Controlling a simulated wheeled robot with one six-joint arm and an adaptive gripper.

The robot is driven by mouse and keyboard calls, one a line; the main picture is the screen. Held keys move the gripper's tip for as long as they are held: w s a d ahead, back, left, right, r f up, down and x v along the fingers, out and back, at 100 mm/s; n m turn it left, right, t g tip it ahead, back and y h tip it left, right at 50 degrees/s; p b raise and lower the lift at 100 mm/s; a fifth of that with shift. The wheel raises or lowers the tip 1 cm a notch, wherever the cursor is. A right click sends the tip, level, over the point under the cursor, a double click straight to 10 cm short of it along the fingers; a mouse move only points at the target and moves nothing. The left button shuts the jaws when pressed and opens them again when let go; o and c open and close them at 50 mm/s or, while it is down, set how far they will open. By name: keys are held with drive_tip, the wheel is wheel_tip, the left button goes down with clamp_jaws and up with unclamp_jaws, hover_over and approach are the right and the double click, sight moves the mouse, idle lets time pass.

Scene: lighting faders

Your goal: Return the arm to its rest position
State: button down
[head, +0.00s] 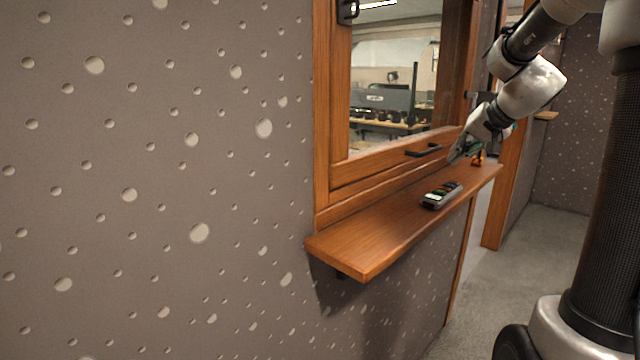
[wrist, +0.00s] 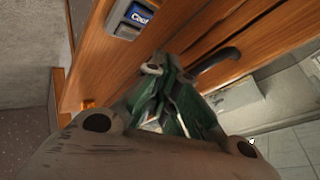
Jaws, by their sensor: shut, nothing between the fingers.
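My gripper (head: 456,158) hangs over the far part of the wooden shelf (head: 345,245), below the window. In the wrist view my gripper (wrist: 163,62) has its green-sided fingers together at the tips, with nothing held. The tips appear above the shelf, close to the dark window handle (wrist: 217,60); whether they touch anything I cannot tell. My arm is bent and reaches in from the upper right in the head view.
A small dark fader box (head: 441,195) lies on the shelf, left of and nearer than my gripper; its end also shows in the wrist view (wrist: 128,18). A small orange item (head: 477,160) sits at the shelf's far end. The near shelf is clear.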

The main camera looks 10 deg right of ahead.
drive_tip(key=s+a+f+n+g+h, duration=0.1)
drive_tip(key=s+a+f+n+g, duration=0.1)
drive_tip(key=s, duration=1.3)
drive_tip(key=s+a+f+n+g+h, duration=0.1)
drive_tip(key=s+a, duration=0.5)
drive_tip(key=s, duration=0.9)
wheel_tip(320, 180, down, 3)
drive_tip(key=n+g, duration=0.1)
drive_tip(key=n, duration=0.2)
drive_tip(key=shift+s+r, duration=0.15)
drive_tip(key=shift+s, duration=0.05)
drive_tip(key=c, duration=2.2)
unclamp_jaws()
